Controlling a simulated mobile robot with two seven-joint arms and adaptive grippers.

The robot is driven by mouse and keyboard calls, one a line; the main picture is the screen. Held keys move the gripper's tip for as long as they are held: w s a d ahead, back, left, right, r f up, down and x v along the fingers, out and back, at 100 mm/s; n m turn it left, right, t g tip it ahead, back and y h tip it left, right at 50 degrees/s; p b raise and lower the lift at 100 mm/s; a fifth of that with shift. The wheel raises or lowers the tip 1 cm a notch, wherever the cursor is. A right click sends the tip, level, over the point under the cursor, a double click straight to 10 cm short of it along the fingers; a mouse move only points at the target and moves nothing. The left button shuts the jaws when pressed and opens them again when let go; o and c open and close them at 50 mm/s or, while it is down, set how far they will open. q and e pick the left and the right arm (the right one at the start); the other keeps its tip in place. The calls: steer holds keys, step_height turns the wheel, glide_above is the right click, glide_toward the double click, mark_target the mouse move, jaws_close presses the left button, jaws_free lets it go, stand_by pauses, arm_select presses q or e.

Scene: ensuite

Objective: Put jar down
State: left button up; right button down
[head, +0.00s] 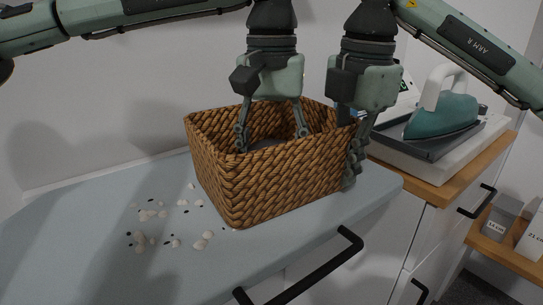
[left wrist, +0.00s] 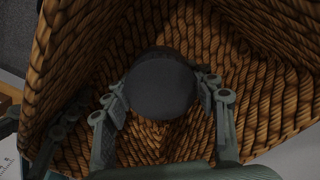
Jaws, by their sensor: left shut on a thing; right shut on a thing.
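A wicker basket (head: 262,184) stands on the light grey-blue counter top. My left gripper (head: 271,137) reaches down into it from above, with its fingertips below the rim. In the left wrist view, the left gripper's fingers (left wrist: 165,100) are shut on the jar, whose dark round top (left wrist: 161,87) lies between them. The jar is inside the basket's walls; its lower part is hidden, so I cannot tell whether it touches the bottom. My right gripper (head: 351,150) is shut on the basket's right wall, with one finger down its outside.
Pale pebbles and small dark bits (head: 150,215) are scattered on the counter (head: 80,250) left of the basket. A teal iron (head: 442,115) stands on a wooden-topped cabinet at the right. Black drawer handles (head: 318,268) stick out in front. The counter's left part is free.

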arm_select(q)
steer(key=shift+f, duration=0.15)
steer(key=o, duration=1.4)
steer(key=shift+c, duration=0.2)
step_height(320, 180, up, 12)
arm_select(e)
steer(key=c, duration=1.6)
jaws_free()
